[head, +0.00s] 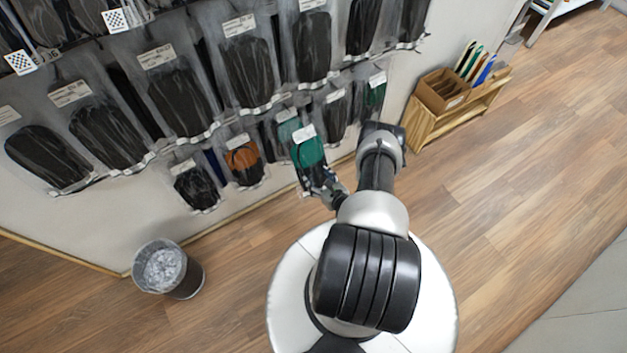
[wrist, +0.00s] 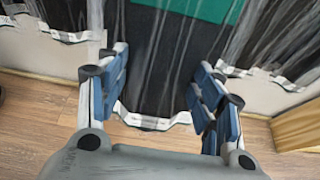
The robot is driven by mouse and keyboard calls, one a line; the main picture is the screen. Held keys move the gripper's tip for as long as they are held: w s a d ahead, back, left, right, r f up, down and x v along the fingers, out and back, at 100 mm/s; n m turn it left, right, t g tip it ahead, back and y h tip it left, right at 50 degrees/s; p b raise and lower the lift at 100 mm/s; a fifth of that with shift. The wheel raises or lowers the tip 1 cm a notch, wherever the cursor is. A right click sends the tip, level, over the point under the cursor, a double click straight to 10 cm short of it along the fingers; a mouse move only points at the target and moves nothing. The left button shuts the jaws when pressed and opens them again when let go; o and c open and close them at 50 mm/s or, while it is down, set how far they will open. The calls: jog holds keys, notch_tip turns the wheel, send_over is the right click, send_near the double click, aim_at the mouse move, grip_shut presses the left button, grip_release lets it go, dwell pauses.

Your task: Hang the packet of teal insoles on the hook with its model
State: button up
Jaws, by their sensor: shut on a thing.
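The packet of teal insoles (head: 308,152) is upright in front of the lower row of wall packets, its white label at the top. My gripper (head: 327,188) is shut on its lower part. In the wrist view, the blue-padded fingers of my gripper (wrist: 160,80) stand on both sides of the clear packet (wrist: 155,55), with a dark lower part and a teal patch above. Another teal-looking packet (head: 287,130) hangs just behind and to the left. The hook is hidden behind the packets, and I cannot tell whether the held packet touches it.
Dark packets (head: 250,70) fill the upper row. An orange-brown packet (head: 243,160) and a dark packet (head: 195,187) hang to the left, a green one (head: 375,92) to the right. A waste bin (head: 186,278) stands on the floor; a wooden shelf unit (head: 425,128) stands right.

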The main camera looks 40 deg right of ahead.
jog(key=w+d+f+b, duration=0.1)
jog(key=w+d+b, duration=0.1)
jog(key=w, duration=0.6)
jog(key=shift+w+f, duration=0.25)
jog(key=shift+w, duration=0.15)
dwell(0.7)
jog(key=shift+f, duration=0.15)
dwell(1.0)
jog(key=o, duration=1.2)
jog(key=v, duration=1.2)
jog(key=shift+d, duration=0.1)
